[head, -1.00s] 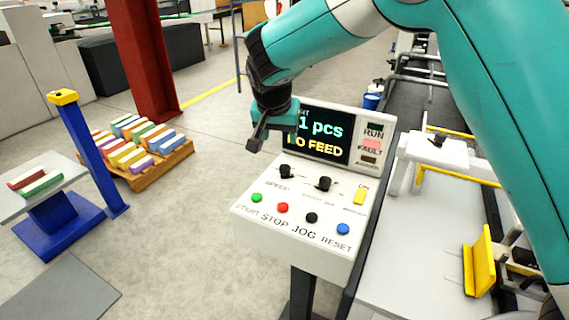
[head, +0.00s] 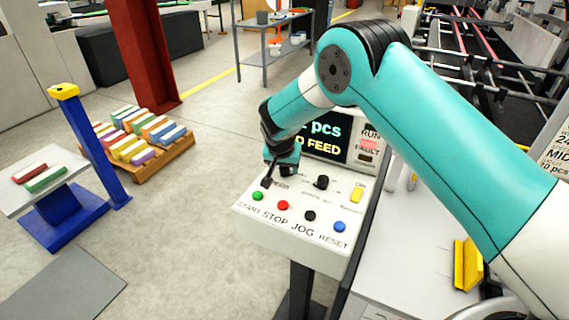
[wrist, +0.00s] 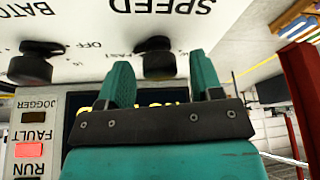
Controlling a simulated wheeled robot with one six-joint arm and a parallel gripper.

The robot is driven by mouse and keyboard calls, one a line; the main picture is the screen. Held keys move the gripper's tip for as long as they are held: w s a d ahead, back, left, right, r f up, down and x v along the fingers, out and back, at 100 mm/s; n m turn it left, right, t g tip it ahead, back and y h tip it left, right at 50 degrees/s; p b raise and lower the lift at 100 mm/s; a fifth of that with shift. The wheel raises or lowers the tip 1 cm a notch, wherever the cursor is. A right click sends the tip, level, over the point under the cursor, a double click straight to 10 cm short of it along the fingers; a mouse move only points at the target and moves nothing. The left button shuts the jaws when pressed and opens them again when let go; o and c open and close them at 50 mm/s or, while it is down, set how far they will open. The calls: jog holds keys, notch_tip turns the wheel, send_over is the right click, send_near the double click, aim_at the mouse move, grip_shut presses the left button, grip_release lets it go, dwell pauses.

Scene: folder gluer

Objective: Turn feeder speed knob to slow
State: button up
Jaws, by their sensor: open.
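The feeder speed knob (wrist: 158,60) is a black knob below the upside-down SPEED label in the wrist view, with FAST printed beside it. My gripper (wrist: 163,78) is open, and its two teal fingers appear on either side of the knob in that view. I cannot tell whether they touch it. In the head view my gripper (head: 278,176) is low over the left part of the white control panel (head: 262,228) and largely hides the speed knob.
A second black knob, labelled BATCH (wrist: 35,63), is beside it. The yellow switch (head: 356,194), green button (head: 258,196), red button (head: 283,205), black button (head: 310,216) and blue button (head: 340,227) are close by. The display (head: 330,136) stands behind.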

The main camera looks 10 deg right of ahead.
jog(key=c, duration=0.9)
